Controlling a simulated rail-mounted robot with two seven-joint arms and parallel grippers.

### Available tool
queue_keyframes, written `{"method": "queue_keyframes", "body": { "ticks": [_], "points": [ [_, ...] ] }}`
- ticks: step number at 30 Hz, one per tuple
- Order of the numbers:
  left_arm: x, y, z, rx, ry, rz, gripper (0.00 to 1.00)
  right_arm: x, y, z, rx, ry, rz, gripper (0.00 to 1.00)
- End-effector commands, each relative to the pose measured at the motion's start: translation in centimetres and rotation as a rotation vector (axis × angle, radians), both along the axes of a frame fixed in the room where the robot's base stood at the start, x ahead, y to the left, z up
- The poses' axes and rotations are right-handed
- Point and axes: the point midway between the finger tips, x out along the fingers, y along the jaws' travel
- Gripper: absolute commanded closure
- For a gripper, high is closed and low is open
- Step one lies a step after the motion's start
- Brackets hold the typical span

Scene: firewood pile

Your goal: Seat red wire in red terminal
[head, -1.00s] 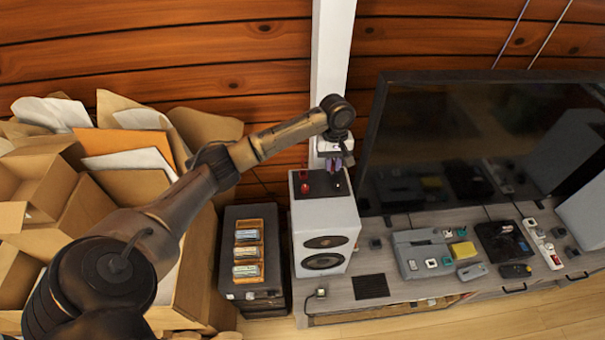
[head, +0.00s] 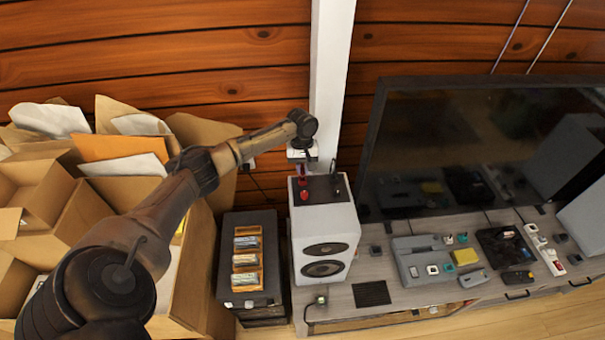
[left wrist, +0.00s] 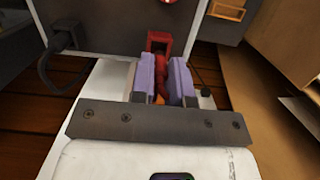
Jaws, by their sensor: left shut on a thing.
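The red terminal (left wrist: 158,42) is a red block with a dark opening on the dark panel. The wire's top end is right at the terminal's lower edge; I cannot tell whether it is inside. Red parts (head: 304,194) show on the speaker top in the head view. My right gripper is out of view.
A black plug with a cable (left wrist: 62,38) sits on the same panel, left in the wrist view. A dark case with colored packs (head: 247,262) and cardboard boxes (head: 90,215) stand left of the speaker. A TV (head: 470,150) stands at right behind a cluttered cabinet top (head: 340,297).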

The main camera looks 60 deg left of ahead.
Motion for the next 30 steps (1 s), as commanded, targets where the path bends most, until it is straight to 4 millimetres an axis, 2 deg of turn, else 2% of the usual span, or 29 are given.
{"method": "queue_keyframes", "body": {
  "ticks": [3, 6, 18, 19, 27, 30],
  "points": [
    [0.0, -0.1, -1.8, -0.001, 0.003, 0.000, 1.00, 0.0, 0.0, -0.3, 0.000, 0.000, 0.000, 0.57],
    [0.0, 0.0, -2.7, 0.001, 0.001, 0.001, 1.00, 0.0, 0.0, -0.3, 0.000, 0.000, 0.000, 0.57],
    [0.0, 0.0, -3.1, 0.000, 0.001, 0.000, 1.00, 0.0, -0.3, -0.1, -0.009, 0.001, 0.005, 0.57],
    [0.0, 0.0, -3.1, 0.000, 0.001, 0.000, 0.84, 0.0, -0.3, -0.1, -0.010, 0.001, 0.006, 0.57],
    [0.0, 0.0, -3.1, 0.001, 0.000, 0.000, 0.59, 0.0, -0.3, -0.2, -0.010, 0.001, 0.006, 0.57],
    [0.0, 0.0, -3.1, 0.001, 0.000, 0.000, 0.59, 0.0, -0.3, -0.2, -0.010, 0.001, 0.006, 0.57]
  ]
}}
